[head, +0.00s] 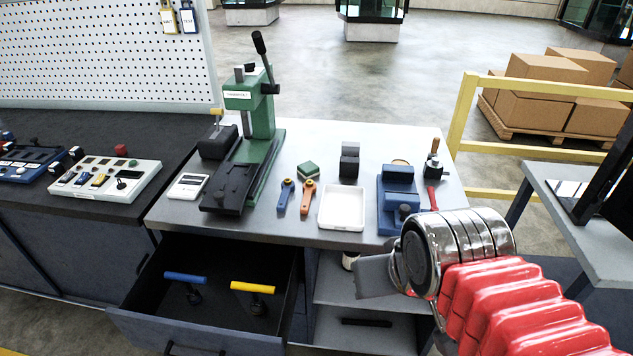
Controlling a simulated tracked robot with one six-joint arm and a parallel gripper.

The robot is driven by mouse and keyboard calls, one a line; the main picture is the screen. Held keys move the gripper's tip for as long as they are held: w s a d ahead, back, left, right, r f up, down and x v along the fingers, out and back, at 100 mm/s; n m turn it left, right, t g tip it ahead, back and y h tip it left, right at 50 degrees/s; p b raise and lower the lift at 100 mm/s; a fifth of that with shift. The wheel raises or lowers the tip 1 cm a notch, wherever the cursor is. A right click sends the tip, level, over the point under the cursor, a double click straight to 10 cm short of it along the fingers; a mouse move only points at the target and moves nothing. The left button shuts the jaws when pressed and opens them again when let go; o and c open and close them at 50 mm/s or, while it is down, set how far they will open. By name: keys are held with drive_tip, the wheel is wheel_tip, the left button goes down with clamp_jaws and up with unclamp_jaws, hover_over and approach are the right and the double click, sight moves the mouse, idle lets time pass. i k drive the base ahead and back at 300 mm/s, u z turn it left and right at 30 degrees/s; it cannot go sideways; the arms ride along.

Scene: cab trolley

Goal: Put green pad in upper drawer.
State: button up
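The green pad (308,169) is a small square block with a green top, lying on the grey workbench top behind the blue and orange tools. The upper drawer (205,326) is pulled open below the bench, at the lower left. A blue-handled tool (185,278) and a yellow-handled tool (252,288) are in it, with bare dark floor around them. My gripper (372,277) is in front of the bench edge, right of the drawer and well apart from the pad. It shows only as a grey side, so its opening is hidden.
A white tray (342,208) and a blue vise-like fixture (398,190) stand right of the pad. A tall green press (255,125) stands to its left. Orange (307,196) and blue (285,195) tools lie in front of it. Open shelves (345,292) are below the bench.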

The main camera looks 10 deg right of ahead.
sight(220, 318)
drive_tip(key=z, duration=0.05)
drive_tip(key=k, duration=0.45)
drive_tip(key=u, duration=0.65)
drive_tip(key=i, duration=1)
drive_tip(key=u, duration=0.1)
